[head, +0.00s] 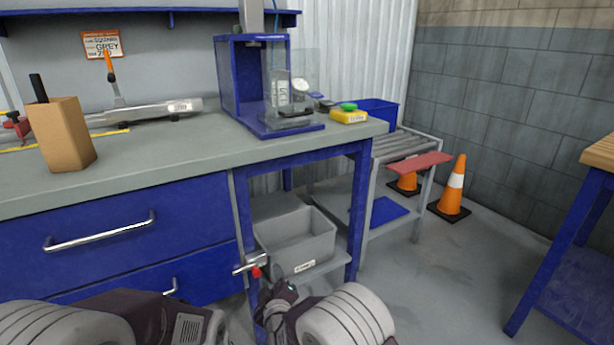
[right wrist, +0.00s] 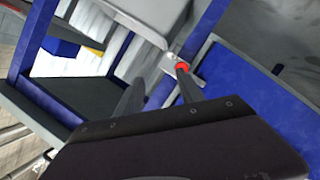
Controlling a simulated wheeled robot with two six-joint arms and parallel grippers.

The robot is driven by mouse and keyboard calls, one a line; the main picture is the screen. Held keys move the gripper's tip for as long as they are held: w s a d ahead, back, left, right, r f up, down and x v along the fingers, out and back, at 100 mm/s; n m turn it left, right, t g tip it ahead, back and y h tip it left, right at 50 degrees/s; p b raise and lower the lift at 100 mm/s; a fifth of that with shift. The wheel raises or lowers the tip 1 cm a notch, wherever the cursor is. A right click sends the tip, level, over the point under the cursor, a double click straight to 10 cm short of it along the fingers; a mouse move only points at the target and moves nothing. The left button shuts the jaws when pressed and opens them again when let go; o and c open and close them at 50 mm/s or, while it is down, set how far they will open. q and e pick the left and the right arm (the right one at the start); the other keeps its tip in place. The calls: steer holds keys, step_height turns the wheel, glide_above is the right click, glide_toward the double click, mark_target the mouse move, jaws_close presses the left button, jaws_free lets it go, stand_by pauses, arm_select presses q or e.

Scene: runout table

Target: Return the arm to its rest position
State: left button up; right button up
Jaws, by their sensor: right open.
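My right gripper (head: 277,292) is low in front of the bench, at the bottom middle of the head view, beside the blue bench leg. Its fingers are apart with nothing seen between them in the right wrist view (right wrist: 158,92). A metal fitting with a red part (head: 257,271) is on the bench leg just beyond the gripper. Its red part also shows near a fingertip in the right wrist view (right wrist: 182,66); I cannot tell whether they touch. My left arm shows at the bottom left, but its gripper is not in view.
The bench top (head: 190,150) carries a brown holder (head: 62,135) and a blue-framed press with a clear guard (head: 240,85). A grey bin (head: 297,245) sits on the shelf below. A roller stand (head: 405,145) and orange cones (head: 455,187) stand right; floor between there and another table is open.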

steer(key=w+d+r+m+t+h+p, duration=0.25)
steer(key=w+d+r, duration=0.35)
steer(key=d+r, duration=0.55)
steer(key=s+d+r+m+g+h+p, duration=0.1)
steer(key=s+d+r+m+g, duration=0.1)
steer(key=d, duration=0.6)
steer(key=s+d+r+m+g+h+p, duration=0.1)
steer(key=d, duration=0.6)
steer(key=s+d+f+m+g, duration=0.2)
steer(key=s+f+g, duration=0.25)
steer(key=s, duration=0.55)
steer(key=s+d+f+m+g, duration=0.1)
steer(key=s+f+m+g, duration=0.3)
steer(key=s, duration=0.5)
steer(key=s+d+f+m+g, duration=0.15)
steer(key=s+f+g, duration=0.3)
steer(key=s, duration=0.55)
step_height(320, 180, up, 37)
steer(key=p, duration=3.8)
steer(key=shift+w+d+r, duration=0.15)
steer(key=shift+w+d, duration=0.05)
steer(key=shift+d, duration=0.05)
steer(key=shift+t, duration=0.25)
